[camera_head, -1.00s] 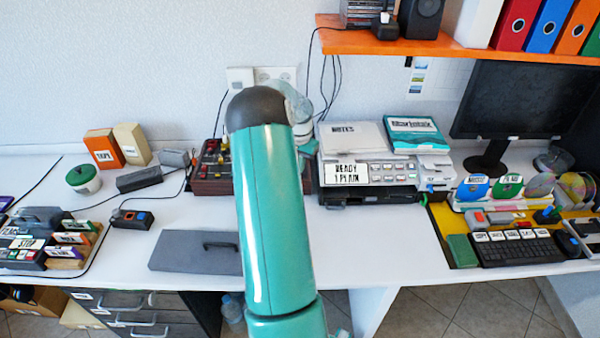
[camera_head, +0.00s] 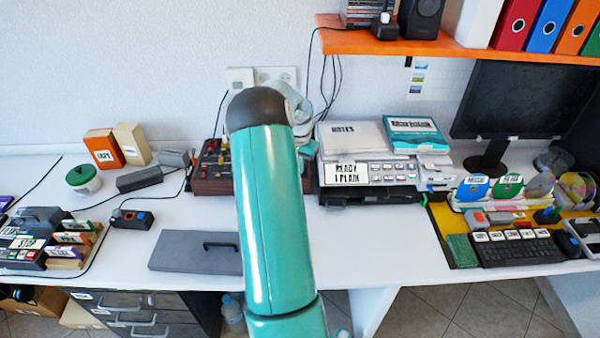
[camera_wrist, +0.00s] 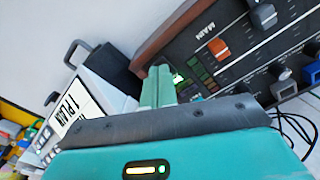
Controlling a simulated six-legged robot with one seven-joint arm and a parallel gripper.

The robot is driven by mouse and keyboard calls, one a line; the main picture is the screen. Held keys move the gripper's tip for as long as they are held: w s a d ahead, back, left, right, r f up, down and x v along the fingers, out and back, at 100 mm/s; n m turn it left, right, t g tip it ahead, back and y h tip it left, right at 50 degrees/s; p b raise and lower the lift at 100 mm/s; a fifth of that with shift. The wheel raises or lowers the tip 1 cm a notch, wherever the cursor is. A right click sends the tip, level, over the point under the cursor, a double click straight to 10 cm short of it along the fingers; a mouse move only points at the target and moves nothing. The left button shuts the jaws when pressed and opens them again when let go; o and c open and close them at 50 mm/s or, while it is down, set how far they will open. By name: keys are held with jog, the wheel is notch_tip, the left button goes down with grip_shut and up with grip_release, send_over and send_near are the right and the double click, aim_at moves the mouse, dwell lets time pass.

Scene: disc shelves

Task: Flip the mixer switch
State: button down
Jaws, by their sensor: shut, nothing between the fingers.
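The mixer (camera_head: 212,172) is a dark panel with red-brown side edges, standing at the back of the desk. My teal arm hides its right part in the head view. In the wrist view the mixer (camera_wrist: 235,55) fills the upper right, tilted, with the word MAIN, an orange-red switch (camera_wrist: 218,47), a small lit green spot and several knobs. My gripper (camera_wrist: 159,74) is shut and empty. Its fingertips are in front of the mixer's lower edge, left of the orange-red switch. I cannot tell whether they touch the panel.
A grey case (camera_head: 197,252) lies in front of the mixer. An orange shelf (camera_head: 460,46) hangs at upper right. Cables run behind the mixer.

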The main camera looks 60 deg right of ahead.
jog(key=shift+f, duration=0.8)
dwell(0.4)
jog(key=shift+r, duration=3.5)
jog(key=shift+w, duration=0.1)
jog(key=w+a+r+n+t, duration=0.1)
jog(key=w+a+r+n, duration=0.25)
jog(key=a+r, duration=0.45)
jog(key=w+a+r+n+t, duration=0.15)
jog(key=w+a+r, duration=0.25)
jog(key=a, duration=0.9)
jog(key=w+a+r+n, duration=0.35)
jog(key=a+r, duration=0.25)
jog(key=a, duration=0.4)
jog(key=s+a+r+n+t, duration=0.1)
jog(key=s+a+n, duration=0.4)
jog(key=a, duration=0.8)
jog(key=s+a+r+n+t, duration=0.1)
jog(key=s+a+n, duration=0.4)
jog(key=a, duration=0.8)
jog(key=shift+s+a+t, duration=0.4)
jog(key=shift+s+t, duration=0.15)
jog(key=shift+s, duration=0.4)
